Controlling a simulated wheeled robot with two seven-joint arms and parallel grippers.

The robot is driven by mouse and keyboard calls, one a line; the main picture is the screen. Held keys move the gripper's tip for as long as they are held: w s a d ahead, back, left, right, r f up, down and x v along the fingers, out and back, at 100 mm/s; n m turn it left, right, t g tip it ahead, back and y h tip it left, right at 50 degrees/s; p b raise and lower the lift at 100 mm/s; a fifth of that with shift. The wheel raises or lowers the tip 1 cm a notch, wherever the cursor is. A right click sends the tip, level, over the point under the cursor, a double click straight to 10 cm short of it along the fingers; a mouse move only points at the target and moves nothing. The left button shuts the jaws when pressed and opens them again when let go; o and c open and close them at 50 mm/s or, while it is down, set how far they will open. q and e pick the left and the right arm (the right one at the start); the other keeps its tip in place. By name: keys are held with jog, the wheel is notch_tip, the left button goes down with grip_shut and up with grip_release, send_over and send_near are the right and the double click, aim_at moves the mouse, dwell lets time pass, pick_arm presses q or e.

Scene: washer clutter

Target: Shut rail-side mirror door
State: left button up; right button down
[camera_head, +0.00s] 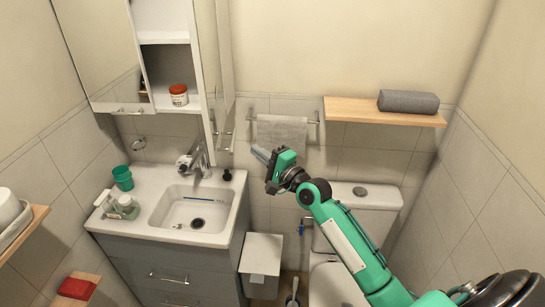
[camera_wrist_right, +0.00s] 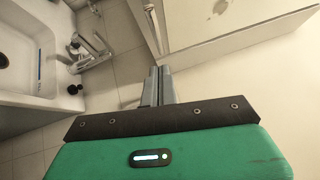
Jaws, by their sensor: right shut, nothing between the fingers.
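The mirror cabinet (camera_head: 196,60) hangs above the sink. Its rail-side mirror door (camera_head: 225,60) stands swung open to the right of the shelves, seen nearly edge-on, with a bar handle (camera_head: 225,141) at its lower end. The door also shows in the right wrist view (camera_wrist_right: 215,32), with its handle (camera_wrist_right: 152,28) at the left. My right gripper (camera_head: 259,154) is shut and empty, below and to the right of the door, in front of the towel rail. Its fingers (camera_wrist_right: 158,86) lie together just below the door's edge in the wrist view. My left gripper is out of view.
The towel rail (camera_head: 312,121) holds a grey towel (camera_head: 282,130). The sink (camera_head: 197,207) has a faucet (camera_head: 193,157) below the cabinet. A wooden shelf (camera_head: 350,112) carries a rolled grey towel (camera_head: 408,101). The toilet (camera_head: 365,197) is below my right arm.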

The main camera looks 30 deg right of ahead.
jog(key=a, duration=0.1)
jog(key=w+a+p, duration=0.2)
jog(key=shift+a+r, duration=0.3)
jog(key=shift+r, duration=0.1)
